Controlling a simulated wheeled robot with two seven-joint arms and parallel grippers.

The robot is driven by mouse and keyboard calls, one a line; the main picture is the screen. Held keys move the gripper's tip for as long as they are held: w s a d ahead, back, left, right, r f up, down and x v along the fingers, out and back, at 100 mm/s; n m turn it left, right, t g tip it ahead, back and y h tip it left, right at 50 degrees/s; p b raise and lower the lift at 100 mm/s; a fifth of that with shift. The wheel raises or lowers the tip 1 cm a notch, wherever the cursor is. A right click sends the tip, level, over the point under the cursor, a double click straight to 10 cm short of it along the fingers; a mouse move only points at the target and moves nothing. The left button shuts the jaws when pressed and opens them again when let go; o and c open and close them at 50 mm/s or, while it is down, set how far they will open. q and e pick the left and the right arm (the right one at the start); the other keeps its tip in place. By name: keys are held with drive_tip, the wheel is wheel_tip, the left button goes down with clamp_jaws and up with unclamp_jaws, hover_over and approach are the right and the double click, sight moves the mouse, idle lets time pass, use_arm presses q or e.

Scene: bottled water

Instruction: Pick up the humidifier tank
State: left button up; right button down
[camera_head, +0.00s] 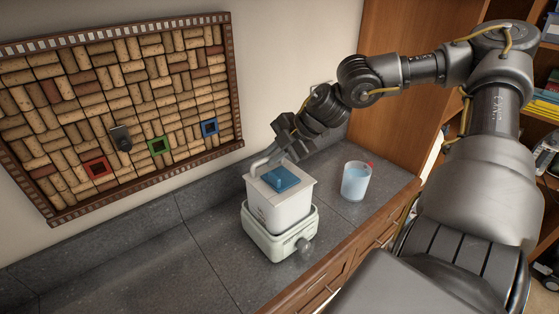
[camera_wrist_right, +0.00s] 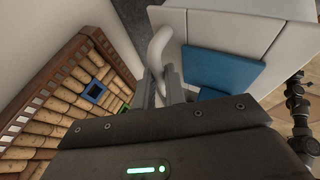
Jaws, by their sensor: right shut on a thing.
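The humidifier tank (camera_head: 277,207) is a white box with a blue square cap (camera_head: 279,178) on top. It sits upright on a pale humidifier base (camera_head: 277,241) with a round knob, on the grey counter. A curved white handle rises from the tank's back left side, and it also shows in the wrist view (camera_wrist_right: 158,50). My right gripper (camera_head: 269,158) comes from behind and above the tank. In the wrist view its fingers (camera_wrist_right: 163,88) are shut on the handle, with the white tank top and blue cap beside them. My left gripper is not in view.
A clear cup of bluish water (camera_head: 355,184) with a red spot on its rim stands to the right of the tank. A framed cork board (camera_head: 120,110) hangs on the wall at left. The counter (camera_head: 150,265) is clear to the left. A wooden cabinet rises behind.

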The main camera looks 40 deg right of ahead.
drive_tip(key=shift+r, duration=0.15)
drive_tip(key=shift+w+r, duration=0.1)
drive_tip(key=shift+r, duration=0.55)
drive_tip(key=s+a+r+b, duration=0.1)
drive_tip(key=s+r+b, duration=0.5)
drive_tip(key=s+r, duration=0.5)
drive_tip(key=shift+s+a+r, duration=0.2)
drive_tip(key=shift+s+a, duration=0.15)
drive_tip(key=shift+s, duration=1.25)
